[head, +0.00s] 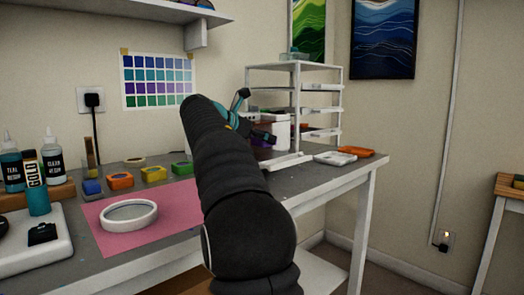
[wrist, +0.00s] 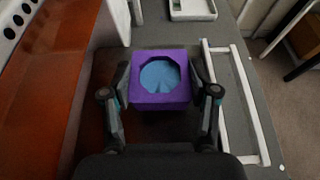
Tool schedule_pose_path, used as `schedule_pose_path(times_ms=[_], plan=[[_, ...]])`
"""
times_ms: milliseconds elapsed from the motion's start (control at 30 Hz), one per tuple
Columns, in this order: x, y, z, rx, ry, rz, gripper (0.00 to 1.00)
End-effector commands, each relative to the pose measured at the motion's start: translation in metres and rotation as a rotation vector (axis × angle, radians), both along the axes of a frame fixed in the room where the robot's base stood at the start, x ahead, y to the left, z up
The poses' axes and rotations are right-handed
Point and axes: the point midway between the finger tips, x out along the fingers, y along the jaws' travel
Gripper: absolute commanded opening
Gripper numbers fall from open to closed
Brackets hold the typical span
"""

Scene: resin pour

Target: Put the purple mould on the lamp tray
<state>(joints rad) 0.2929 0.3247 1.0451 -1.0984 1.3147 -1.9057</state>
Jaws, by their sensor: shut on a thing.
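The purple mould (wrist: 146,97) is a block with blue resin in its many-sided hollow, seen from above in the wrist view. My gripper (wrist: 160,76) is shut on it, with one finger against its left side and one against its right. The mould looks level, above or on a dark surface; I cannot tell whether it touches. A white rail frame (wrist: 232,98) lies just to its right and may be part of the lamp tray. In the head view my arm hides most of this spot, and I cannot make out the mould there.
An orange-brown panel (wrist: 52,75) stands close on the left. A white shelf rack (head: 296,100) stands at the table's back. A white tray (head: 335,158) and an orange one (head: 358,151) lie right. A pink mat (head: 104,235) carries a white ring dish (head: 129,228).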

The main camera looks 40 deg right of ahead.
Motion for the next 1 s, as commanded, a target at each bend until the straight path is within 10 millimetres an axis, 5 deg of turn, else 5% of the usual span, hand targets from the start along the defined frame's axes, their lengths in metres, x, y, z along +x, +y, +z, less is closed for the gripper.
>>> schedule_pose_path(times_ms=[200,667,700,800,1000], plan=[[0.000,0.000,-0.031,0.002,0.003,0.001,0.25],[0.000,0.000,-0.036,0.001,0.002,0.001,0.25],[0.000,0.000,-0.037,0.001,0.002,0.001,0.62],[0.000,0.000,-0.037,0.001,0.002,0.001,0.84],[0.000,0.000,-0.037,0.001,0.002,0.001,0.84]])
